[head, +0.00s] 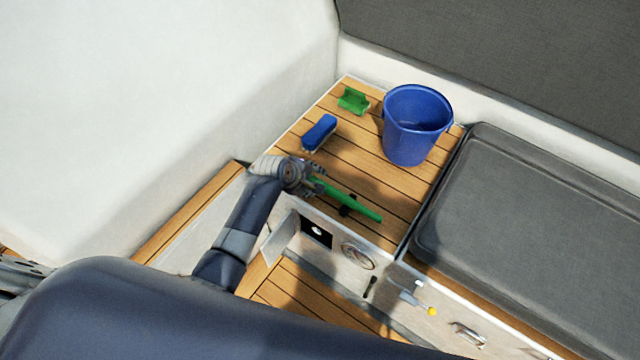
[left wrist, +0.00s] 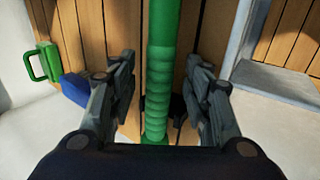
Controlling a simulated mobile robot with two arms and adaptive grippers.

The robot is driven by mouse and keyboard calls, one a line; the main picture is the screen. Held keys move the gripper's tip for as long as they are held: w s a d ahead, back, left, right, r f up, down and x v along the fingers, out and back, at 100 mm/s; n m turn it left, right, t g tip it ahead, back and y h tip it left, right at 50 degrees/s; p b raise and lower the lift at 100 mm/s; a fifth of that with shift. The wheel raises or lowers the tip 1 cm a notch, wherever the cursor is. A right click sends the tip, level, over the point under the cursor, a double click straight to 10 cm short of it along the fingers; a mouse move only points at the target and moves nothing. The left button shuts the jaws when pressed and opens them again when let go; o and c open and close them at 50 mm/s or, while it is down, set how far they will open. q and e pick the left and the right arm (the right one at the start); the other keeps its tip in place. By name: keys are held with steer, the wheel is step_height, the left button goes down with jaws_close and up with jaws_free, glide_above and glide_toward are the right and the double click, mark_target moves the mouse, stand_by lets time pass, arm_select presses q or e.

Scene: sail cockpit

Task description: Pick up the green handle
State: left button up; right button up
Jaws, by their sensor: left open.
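The green handle (head: 352,201) is a long, thin rod on the slatted wooden bench top. It slants from my left gripper toward the bench's front edge. My left gripper (head: 318,180) is at its upper-left end. In the left wrist view the green handle (left wrist: 160,85) runs between the two open fingers of my left gripper (left wrist: 162,66), with a gap on each side. A ribbed grip section shows between the fingers. Small dark parts show beside the rod; I cannot tell what they are. My right gripper is not in view.
A blue brush (head: 319,132), a green piece with a grip (head: 353,101) and a blue bucket (head: 413,125) stand farther back on the wooden bench (head: 368,155). A grey cushion (head: 530,205) lies to the right. A white wall (head: 150,100) rises at the left.

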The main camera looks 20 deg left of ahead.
arm_select(q)
jaws_close()
steer(key=shift+r, duration=0.2)
